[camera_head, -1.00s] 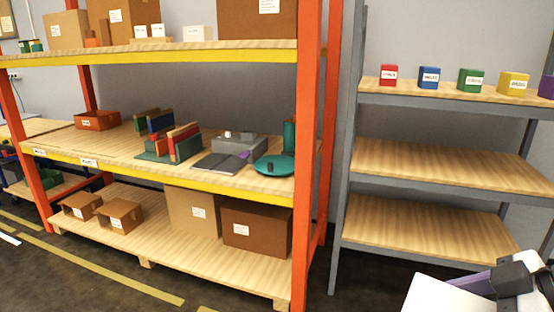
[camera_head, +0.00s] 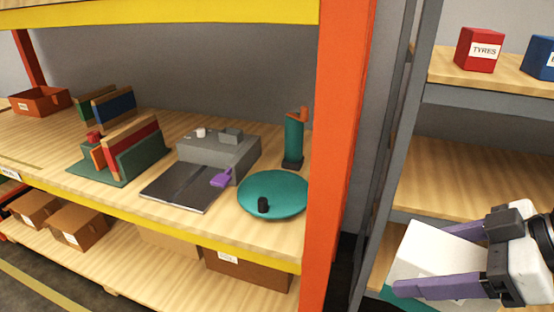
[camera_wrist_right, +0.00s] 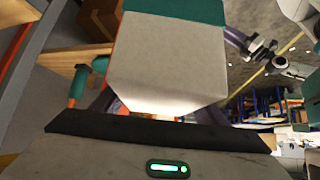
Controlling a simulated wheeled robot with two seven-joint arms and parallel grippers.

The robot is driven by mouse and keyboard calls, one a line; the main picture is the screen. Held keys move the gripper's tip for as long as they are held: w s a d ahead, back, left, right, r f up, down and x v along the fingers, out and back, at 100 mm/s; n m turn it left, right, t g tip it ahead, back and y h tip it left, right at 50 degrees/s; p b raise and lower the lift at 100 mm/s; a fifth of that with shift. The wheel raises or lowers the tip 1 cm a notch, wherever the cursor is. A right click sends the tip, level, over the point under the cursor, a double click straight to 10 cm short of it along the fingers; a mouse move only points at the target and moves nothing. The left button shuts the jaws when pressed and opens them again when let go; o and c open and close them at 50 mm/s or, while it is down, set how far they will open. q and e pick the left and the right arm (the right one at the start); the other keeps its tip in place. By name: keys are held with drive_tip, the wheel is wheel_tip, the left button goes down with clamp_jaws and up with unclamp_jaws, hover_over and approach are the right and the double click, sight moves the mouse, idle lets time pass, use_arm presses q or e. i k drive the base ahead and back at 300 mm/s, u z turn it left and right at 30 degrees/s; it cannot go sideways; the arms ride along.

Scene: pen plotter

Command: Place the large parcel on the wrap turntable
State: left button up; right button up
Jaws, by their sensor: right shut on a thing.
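The large parcel is a pale box with a teal part (camera_head: 440,248); it fills the upper middle of the right wrist view (camera_wrist_right: 168,62). My right gripper (camera_head: 424,260) is shut on it, with purple fingers on two sides. The wrap turntable is a teal disc (camera_head: 285,187) on the middle shelf board, near the orange post. A small black cylinder (camera_head: 263,205) stands at its front edge. The parcel is right of the post, apart from the turntable. What looks like my left gripper (camera_wrist_right: 242,40) shows small in the right wrist view; its jaws are unclear.
An orange post (camera_head: 338,150) stands between turntable and parcel. A teal upright dispenser (camera_head: 294,138) stands behind the turntable. A grey machine (camera_head: 218,150), a dark plate (camera_head: 182,187) and a purple-handled tool (camera_head: 222,178) lie left of it. A grey rack holds a red box (camera_head: 480,50).

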sight(276, 187)
drive_tip(key=i, duration=1)
drive_tip(key=u, duration=0.55)
